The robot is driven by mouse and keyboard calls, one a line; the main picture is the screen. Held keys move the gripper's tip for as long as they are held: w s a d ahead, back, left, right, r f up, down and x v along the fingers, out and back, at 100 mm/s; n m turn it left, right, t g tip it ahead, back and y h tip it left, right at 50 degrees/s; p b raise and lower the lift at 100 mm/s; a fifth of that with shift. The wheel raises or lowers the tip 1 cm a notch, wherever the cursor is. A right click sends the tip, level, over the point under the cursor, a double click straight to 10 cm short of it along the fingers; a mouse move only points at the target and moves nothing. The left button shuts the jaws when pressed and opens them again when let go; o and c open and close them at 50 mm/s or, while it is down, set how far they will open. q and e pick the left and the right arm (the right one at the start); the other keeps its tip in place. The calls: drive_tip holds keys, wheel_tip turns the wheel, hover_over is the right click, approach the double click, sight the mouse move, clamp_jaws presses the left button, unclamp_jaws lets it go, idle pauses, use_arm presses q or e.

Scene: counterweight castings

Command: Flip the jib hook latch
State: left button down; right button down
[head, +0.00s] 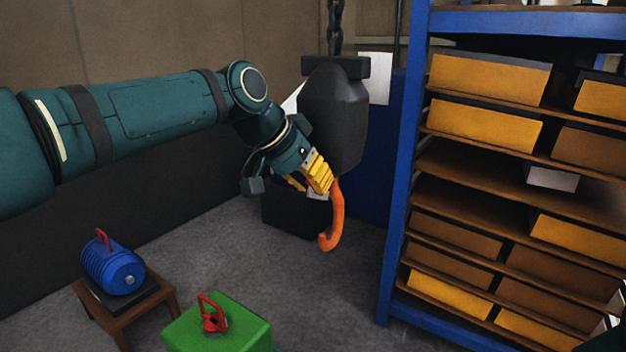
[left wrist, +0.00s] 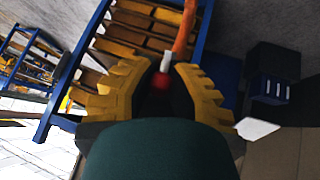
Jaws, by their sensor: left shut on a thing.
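The orange jib hook (head: 333,222) hangs below a black block (head: 334,110) on a chain. My left gripper (head: 321,180), with yellow ribbed fingers, is at the upper part of the hook, just under the block. In the left wrist view the hook (left wrist: 185,32) runs up from between the fingers. A small pale piece with a red round end, seemingly the latch (left wrist: 161,81), sits between the fingers, and the left gripper is shut on it. The fingers largely hide the latch in the head view. My right gripper is not in view.
A blue-framed shelf rack (head: 400,200) with yellow and brown bins stands to the right. A black box (head: 292,208) stands on the floor behind the hook. A blue motor (head: 112,270) on a stool and a red shackle (head: 213,318) on a green block (head: 240,325) are at lower left.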

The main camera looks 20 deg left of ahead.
use_arm(q)
drive_tip(key=c, duration=0.8)
unclamp_jaws()
drive_tip(key=shift+s+r, duration=0.15)
drive_tip(key=shift+r, duration=0.15)
drive_tip(key=shift+c, duration=0.2)
drive_tip(key=shift+f, duration=0.1)
drive_tip(key=v, duration=1.2)
